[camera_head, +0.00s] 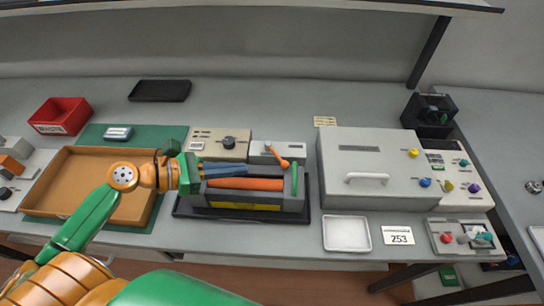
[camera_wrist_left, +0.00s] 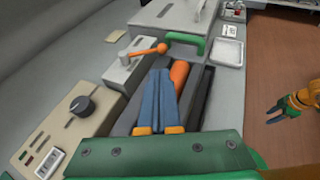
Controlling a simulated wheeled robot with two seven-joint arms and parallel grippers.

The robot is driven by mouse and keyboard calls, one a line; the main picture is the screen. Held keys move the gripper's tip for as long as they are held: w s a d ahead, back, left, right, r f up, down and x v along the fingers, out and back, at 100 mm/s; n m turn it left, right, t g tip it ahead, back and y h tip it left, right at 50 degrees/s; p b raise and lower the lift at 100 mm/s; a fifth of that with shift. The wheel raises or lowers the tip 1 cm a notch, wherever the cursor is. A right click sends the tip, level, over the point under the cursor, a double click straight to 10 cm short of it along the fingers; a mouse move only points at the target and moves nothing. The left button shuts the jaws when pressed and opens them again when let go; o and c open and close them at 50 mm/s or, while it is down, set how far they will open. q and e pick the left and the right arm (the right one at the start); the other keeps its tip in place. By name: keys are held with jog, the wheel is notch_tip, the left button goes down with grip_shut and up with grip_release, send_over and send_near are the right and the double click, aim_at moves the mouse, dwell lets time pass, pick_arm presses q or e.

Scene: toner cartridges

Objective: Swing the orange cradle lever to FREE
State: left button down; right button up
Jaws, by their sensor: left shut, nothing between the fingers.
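The orange lever (camera_head: 277,156) is mounted on a small light-grey block (camera_head: 258,154) behind the dark cradle (camera_head: 208,200). Its ball knob points toward the cradle's right end; the lever also shows in the left wrist view (camera_wrist_left: 145,51). No FREE marking is readable. An orange roller (camera_head: 245,184) lies in the cradle, with a green handle (camera_head: 294,180) at its right end. My left gripper (camera_head: 246,170) is shut and empty, its blue fingers above the cradle, left of the lever and apart from it. My right gripper (camera_wrist_left: 273,112) shows only in the left wrist view, fingers spread.
A beige box with a dark knob (camera_head: 229,142) stands left of the lever block. A large grey box (camera_head: 360,150) with a white handle stands to the right. A wooden tray (camera_head: 90,163) lies under my left arm. A white tray (camera_head: 346,234) is at the front.

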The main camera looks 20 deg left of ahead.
aim_at(281, 167)
pick_arm(q)
jog(key=d, duration=0.1)
jog(key=w+d, duration=0.1)
jog(key=shift+d+f, duration=0.3)
jog(key=x, duration=0.5)
jog(key=shift+w+a+f+p, duration=0.15)
jog(key=shift+w+a+p, duration=0.05)
jog(key=shift+a+p, duration=0.15)
jog(key=shift+w+d+f, duration=0.1)
jog(key=shift+d+f, duration=0.05)
jog(key=shift+d, duration=0.2)
pick_arm(e)
jog(key=shift+s+r, duration=0.35)
jog(key=shift+s, duration=0.1)
